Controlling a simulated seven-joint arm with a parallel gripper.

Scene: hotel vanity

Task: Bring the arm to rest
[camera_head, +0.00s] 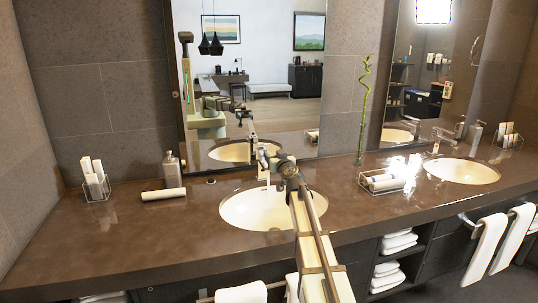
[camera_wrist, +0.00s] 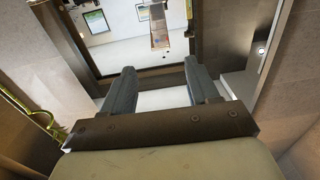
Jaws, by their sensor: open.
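My arm (camera_head: 309,230) reaches from the bottom edge of the head view up over the left sink (camera_head: 240,212). My gripper (camera_head: 263,160) is at its far end, in front of the mirror (camera_head: 270,90). In the wrist view my gripper (camera_wrist: 160,78) shows two grey fingers set wide apart, with nothing between them. The mirror also shows beyond the fingers in the wrist view (camera_wrist: 115,40). The faucet behind the left sink is partly hidden by my gripper.
The front counter is mostly clear.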

